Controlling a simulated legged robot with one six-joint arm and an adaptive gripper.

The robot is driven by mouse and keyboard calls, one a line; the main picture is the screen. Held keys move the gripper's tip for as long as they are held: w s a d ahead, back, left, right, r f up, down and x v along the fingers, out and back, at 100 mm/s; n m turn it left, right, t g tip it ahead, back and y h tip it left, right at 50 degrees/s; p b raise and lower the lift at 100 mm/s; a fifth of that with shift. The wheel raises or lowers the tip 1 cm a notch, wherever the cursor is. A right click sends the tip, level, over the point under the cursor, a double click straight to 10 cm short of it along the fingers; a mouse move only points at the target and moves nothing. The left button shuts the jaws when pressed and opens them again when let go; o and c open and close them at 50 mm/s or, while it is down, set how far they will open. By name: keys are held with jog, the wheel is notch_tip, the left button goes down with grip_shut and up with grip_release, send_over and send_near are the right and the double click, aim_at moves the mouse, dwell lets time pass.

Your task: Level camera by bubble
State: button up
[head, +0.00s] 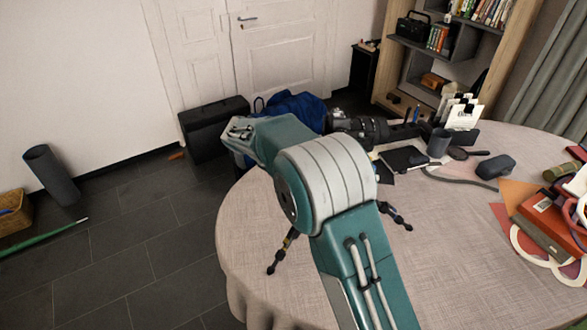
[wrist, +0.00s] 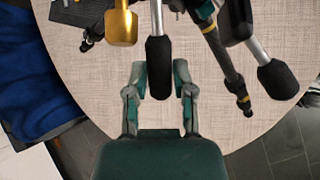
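A black camera with a long lens (head: 362,128) shows behind my arm in the head view, above the far side of the round table. Tripod legs (head: 284,250) stick out from behind my arm; a dark leg also shows in the wrist view (wrist: 226,58). My gripper (wrist: 160,72) is open in the wrist view. Its fingers lie either side of a black padded handle (wrist: 159,68) on a silver rod; I see no clear contact. A second padded handle (wrist: 278,78) is at right, and a gold knob (wrist: 121,27) at upper left. I cannot make out a bubble level.
The table (head: 250,275) has a pale cloth. At its back and right are a grey cup (head: 438,143), a dark case (head: 495,167), red books (head: 547,218) and white loops. A blue bag (head: 295,106) and a black case (head: 212,127) are on the floor behind.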

jog(key=shift+o, duration=0.9)
jog(key=shift+a, duration=0.1)
jog(key=v, duration=1.2)
jog(key=shift+f, duration=0.1)
